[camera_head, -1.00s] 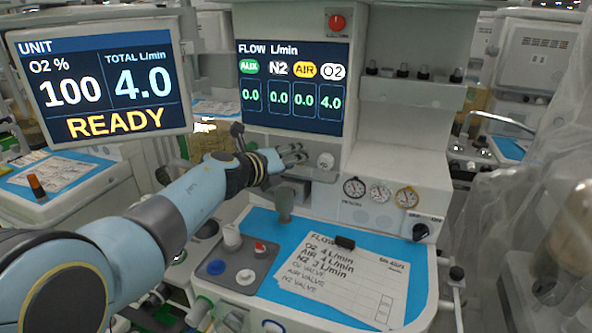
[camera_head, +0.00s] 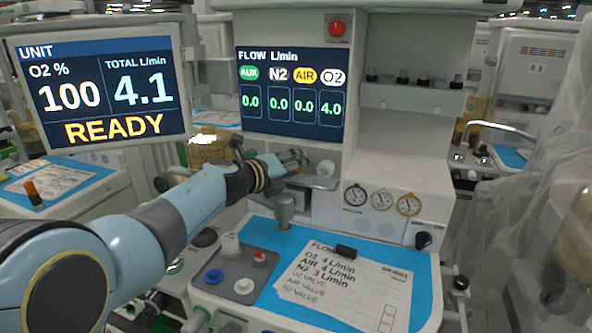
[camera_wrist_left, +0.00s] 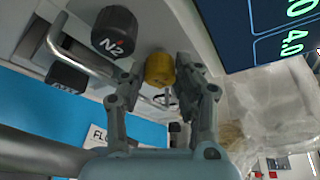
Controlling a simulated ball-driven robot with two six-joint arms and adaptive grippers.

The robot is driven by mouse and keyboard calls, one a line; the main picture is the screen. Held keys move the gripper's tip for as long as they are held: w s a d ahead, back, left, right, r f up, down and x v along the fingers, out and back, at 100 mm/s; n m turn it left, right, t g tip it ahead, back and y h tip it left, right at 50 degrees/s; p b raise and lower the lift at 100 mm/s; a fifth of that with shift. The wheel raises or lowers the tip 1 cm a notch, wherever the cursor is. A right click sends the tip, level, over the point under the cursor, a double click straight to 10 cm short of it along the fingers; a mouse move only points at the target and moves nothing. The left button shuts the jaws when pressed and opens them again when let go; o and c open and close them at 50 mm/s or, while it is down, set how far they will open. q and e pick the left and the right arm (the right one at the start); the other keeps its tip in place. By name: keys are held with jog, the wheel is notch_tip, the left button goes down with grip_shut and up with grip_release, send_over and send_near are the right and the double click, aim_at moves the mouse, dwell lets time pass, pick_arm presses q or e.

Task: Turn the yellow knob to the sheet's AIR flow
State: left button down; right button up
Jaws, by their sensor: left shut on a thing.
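The yellow knob (camera_wrist_left: 159,69) shows in the left wrist view between the fingers of my left gripper (camera_wrist_left: 157,78), which is shut on it. In the head view my left gripper (camera_head: 296,160) is at the panel below the flow display (camera_head: 291,92), and the yellow knob is hidden there. The display reads AUX 0.0, N2 0.0, AIR 0.0 and O2 4.0. The sheet (camera_head: 340,284) on the blue worktop lists O2 4 L/min, AIR 4 L/min and N2 3 L/min. My right gripper is not in view.
A black N2 knob (camera_wrist_left: 114,32) and another black knob (camera_wrist_left: 66,78) sit beside the yellow one, near a metal rail. A white knob (camera_head: 326,168) is right of my gripper. The unit screen (camera_head: 98,82) reads O2 100 %, total 4.1, READY. Gauges (camera_head: 381,200) stand to the right.

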pick_arm(q)
jog(key=shift+f+n+h+b, duration=0.1)
jog(key=shift+n+h+b, duration=0.5)
jog(key=shift+n, duration=0.4)
jog(key=c, duration=1.2)
grip_release()
jog(key=shift+c, duration=0.2)
jog(key=shift+a, duration=0.1)
jog(key=v, duration=1.2)
jog(key=shift+f, duration=0.1)
